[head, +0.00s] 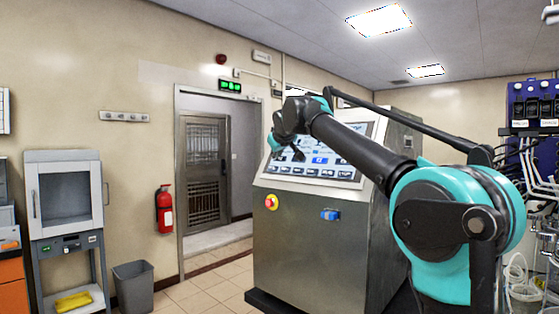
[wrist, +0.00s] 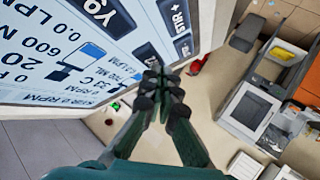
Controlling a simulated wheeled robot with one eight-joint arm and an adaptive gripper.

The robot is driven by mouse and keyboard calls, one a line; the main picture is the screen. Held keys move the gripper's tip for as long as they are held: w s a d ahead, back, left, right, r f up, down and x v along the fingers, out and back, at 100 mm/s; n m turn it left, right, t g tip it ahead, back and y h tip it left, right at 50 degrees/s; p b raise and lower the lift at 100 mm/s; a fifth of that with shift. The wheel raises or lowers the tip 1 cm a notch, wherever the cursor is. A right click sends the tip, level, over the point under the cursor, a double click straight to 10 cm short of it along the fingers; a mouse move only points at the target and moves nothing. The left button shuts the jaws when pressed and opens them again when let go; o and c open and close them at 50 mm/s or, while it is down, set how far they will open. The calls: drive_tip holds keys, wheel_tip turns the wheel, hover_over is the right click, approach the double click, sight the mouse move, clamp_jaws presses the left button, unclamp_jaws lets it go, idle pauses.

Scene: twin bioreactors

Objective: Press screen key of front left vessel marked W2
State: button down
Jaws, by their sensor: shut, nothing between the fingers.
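A lit touchscreen (head: 322,150) sits on the sloped top of a steel cabinet (head: 315,235). In the head view it shows small blue keys and a dark key row along its bottom, partly hidden by my arm. In the wrist view the screen (wrist: 50,45) is close and rotated, with readings such as RPM, LPM and C. Dark keys line its edge, one reading STR+ (wrist: 174,14). I cannot read a W2 mark. My gripper (wrist: 155,82) is shut and empty, its tips beside the dark keys. It is over the screen's left part (head: 298,153) in the head view; contact cannot be told.
A rack with tubing (head: 530,150) stands at the right. Floor left of the cabinet is clear.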

drive_tip(key=shift+w+d+f, duration=0.2)
drive_tip(key=shift+w+d, duration=0.05)
drive_tip(key=shift+w, duration=0.05)
idle(0.7)
drive_tip(key=shift+s+a, duration=0.1)
drive_tip(key=shift+s+a+r, duration=0.35)
drive_tip(key=shift+s+r, duration=0.05)
drive_tip(key=shift+s, duration=0.05)
idle(0.4)
drive_tip(key=shift+s+a+r, duration=0.65)
drive_tip(key=shift+s+a, duration=0.05)
drive_tip(key=shift+s, duration=0.2)
drive_tip(key=shift+s+a+r, duration=0.6)
drive_tip(key=shift+s+a, duration=0.05)
drive_tip(key=shift+s, duration=0.2)
